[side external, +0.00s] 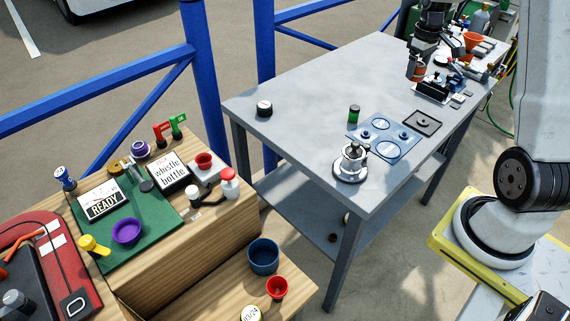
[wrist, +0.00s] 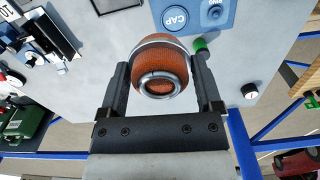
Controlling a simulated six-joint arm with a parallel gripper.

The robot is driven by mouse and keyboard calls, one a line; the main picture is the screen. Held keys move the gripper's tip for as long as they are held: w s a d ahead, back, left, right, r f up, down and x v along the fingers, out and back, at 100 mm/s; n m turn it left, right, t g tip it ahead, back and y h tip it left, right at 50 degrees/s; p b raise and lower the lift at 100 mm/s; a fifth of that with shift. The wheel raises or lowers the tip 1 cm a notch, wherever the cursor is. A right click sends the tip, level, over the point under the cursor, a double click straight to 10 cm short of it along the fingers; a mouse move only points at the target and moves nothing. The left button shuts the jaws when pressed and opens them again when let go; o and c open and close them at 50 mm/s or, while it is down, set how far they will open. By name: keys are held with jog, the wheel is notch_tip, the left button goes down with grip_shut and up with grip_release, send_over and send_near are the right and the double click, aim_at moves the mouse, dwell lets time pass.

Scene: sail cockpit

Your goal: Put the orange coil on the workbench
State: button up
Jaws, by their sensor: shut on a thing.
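The orange coil (wrist: 162,70) is between the two fingers of my gripper (wrist: 164,88) in the wrist view. It has a ribbed orange body and a metal ring on its near end. My gripper is shut on it. In the side external view, my gripper (side external: 416,66) is over the far right part of the grey workbench (side external: 300,80), with the orange coil (side external: 417,73) at its fingertips. I cannot tell how far the coil is from the bench top.
A blue plate with round marks (side external: 384,137), a dark square tray (side external: 422,122), a green cylinder (side external: 354,114), a silver pot-like part (side external: 352,160) and a black round item (side external: 264,108) are on the bench. A black box (side external: 433,90) is close to my gripper. The bench's left middle is clear.

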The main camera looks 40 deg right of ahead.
notch_tip(320, 180, down, 5)
jog(key=s+d, duration=0.2)
jog(key=d, duration=0.1)
jog(key=shift+m, duration=0.4)
jog(key=w+d+f, duration=0.2)
jog(key=w, duration=0.1)
jog(key=w+d+f, duration=0.5)
jog(key=w, duration=0.1)
jog(key=shift+w+d+f, duration=0.1)
jog(key=shift+d+f, duration=0.15)
jog(key=shift+f, duration=0.1)
jog(key=shift+w+d+f, duration=0.4)
jog(key=shift+w+f, duration=0.05)
jog(key=shift+f, duration=0.2)
